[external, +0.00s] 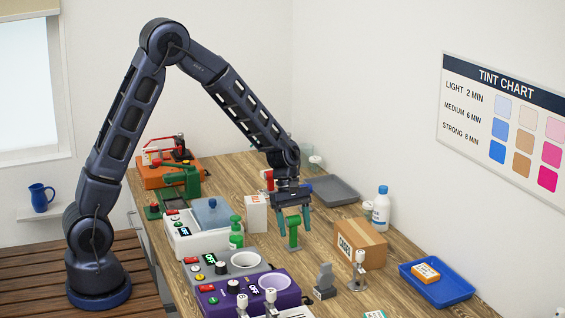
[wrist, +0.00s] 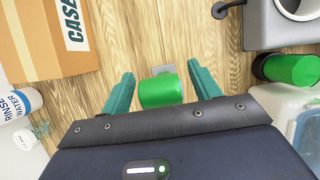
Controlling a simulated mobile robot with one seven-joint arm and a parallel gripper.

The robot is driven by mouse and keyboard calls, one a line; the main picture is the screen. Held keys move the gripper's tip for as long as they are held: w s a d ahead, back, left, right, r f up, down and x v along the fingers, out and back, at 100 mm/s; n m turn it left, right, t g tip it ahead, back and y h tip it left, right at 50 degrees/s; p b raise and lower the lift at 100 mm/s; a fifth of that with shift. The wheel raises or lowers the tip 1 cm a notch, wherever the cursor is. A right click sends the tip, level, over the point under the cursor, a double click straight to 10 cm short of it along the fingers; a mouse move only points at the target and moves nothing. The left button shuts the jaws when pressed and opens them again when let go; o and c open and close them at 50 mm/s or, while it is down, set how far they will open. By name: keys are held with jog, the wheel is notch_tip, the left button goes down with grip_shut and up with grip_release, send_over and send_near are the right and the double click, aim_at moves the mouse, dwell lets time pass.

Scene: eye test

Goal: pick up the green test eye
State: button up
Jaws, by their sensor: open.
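The green test eye (external: 293,230) stands upright on the wooden table, with a rounded green top. My gripper (external: 294,222) is above it, pointing down, with its teal fingers open on either side of the test eye's top. In the wrist view the green top (wrist: 160,91) lies between the two open fingers of my gripper (wrist: 160,75), with a visible gap on both sides. A grey piece shows just past the green top there. I cannot see either finger touching it.
A cardboard box (external: 362,243) stands close on the right and a white box (external: 256,213) on the left. A grey stand (external: 325,281) is in front. A blue tray (external: 436,290) lies far right.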

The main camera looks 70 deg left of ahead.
jog(key=shift+c, duration=0.4)
jog(key=c, duration=1.1)
jog(key=shift+o, duration=0.2)
